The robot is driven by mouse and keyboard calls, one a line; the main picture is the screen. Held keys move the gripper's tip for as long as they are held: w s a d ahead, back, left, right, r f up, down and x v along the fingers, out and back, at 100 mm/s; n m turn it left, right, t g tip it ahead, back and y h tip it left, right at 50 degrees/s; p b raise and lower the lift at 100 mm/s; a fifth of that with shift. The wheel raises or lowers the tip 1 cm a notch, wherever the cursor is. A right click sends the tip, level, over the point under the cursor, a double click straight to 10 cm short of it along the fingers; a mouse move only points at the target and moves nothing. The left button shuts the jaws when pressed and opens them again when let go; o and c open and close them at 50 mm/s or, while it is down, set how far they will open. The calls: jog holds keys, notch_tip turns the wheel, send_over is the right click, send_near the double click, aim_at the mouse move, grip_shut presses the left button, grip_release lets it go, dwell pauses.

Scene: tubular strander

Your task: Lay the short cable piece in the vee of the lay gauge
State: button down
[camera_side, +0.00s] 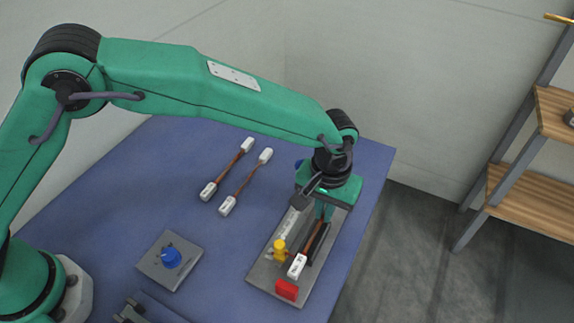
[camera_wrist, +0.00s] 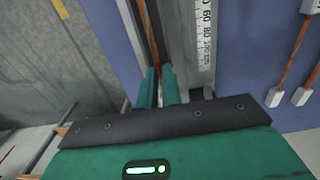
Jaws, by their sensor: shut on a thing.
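The short cable piece, brown with a white end cap (camera_side: 297,266), runs lengthwise over the lay gauge. Its brown length also shows in the wrist view (camera_wrist: 150,38). The lay gauge (camera_side: 262,272) is a grey plate with a dark channel, a yellow knob (camera_side: 280,246), a red block (camera_side: 287,289) and a white scale (camera_wrist: 205,45). My gripper (camera_side: 324,212) is shut on the cable piece above the gauge's far half; its green fingers (camera_wrist: 160,78) straddle the cable. The cable lines up with the channel. I cannot tell whether it touches the vee. Its far end is hidden.
Two other brown cables with white ends, the left one (camera_side: 228,170) and the right one (camera_side: 247,184), lie on the blue table (camera_side: 130,195). A grey plate (camera_side: 154,265) with a blue knob (camera_side: 171,258) sits nearer. A wooden shelf (camera_side: 530,196) stands off the table at right.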

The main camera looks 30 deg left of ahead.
jog(key=shift+f, duration=0.85)
